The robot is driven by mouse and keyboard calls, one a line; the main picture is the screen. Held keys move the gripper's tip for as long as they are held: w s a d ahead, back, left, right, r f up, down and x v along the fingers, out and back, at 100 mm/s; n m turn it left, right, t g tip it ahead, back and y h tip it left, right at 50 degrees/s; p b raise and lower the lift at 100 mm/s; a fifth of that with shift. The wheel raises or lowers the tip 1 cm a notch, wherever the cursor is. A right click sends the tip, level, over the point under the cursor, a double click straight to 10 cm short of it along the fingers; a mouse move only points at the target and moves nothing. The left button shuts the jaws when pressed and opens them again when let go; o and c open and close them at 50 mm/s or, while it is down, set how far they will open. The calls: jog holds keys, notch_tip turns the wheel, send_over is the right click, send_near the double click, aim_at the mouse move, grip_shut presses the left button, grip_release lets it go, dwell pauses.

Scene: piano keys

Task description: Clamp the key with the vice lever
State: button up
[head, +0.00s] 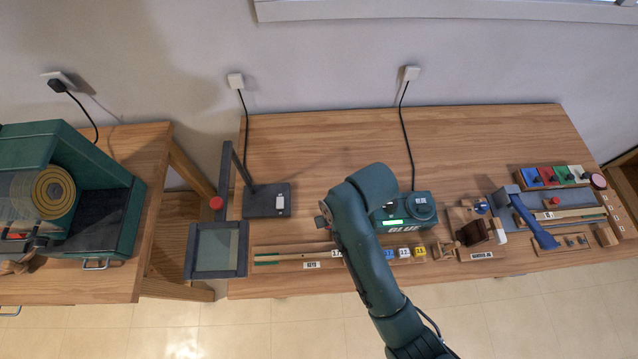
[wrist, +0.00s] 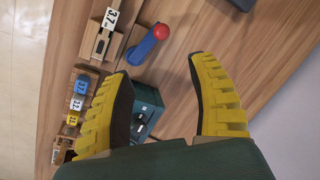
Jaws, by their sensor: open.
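In the wrist view, a blue lever (wrist: 142,48) ends in a red ball knob (wrist: 161,31). It lies beside a wooden fixture (wrist: 92,48). A pale wooden key piece (wrist: 102,42) with a white "3.7" label (wrist: 111,19) sits in that fixture; whether it is clamped I cannot tell. My gripper (wrist: 160,70) is open and empty, its yellow fingers spread, with the lever ahead of and between the tips, apart from them. In the head view my arm hides the gripper and most of this fixture; a "3.7" label (head: 336,253) shows at its edge.
A green device with a lit display (head: 393,223) stands close beside my arm. Numbered blocks (head: 404,252) line the front edge. A key tray (head: 268,251), a lamp-like stand (head: 265,200) and a framed screen (head: 216,251) are left. Tools crowd the right; the table's back (head: 320,135) is clear.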

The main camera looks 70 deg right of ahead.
jog(key=b+x, duration=0.2)
jog(key=x, duration=1.4)
jog(key=shift+w, duration=0.1)
jog(key=shift+r, duration=0.1)
jog(key=shift+a, duration=0.1)
grip_shut()
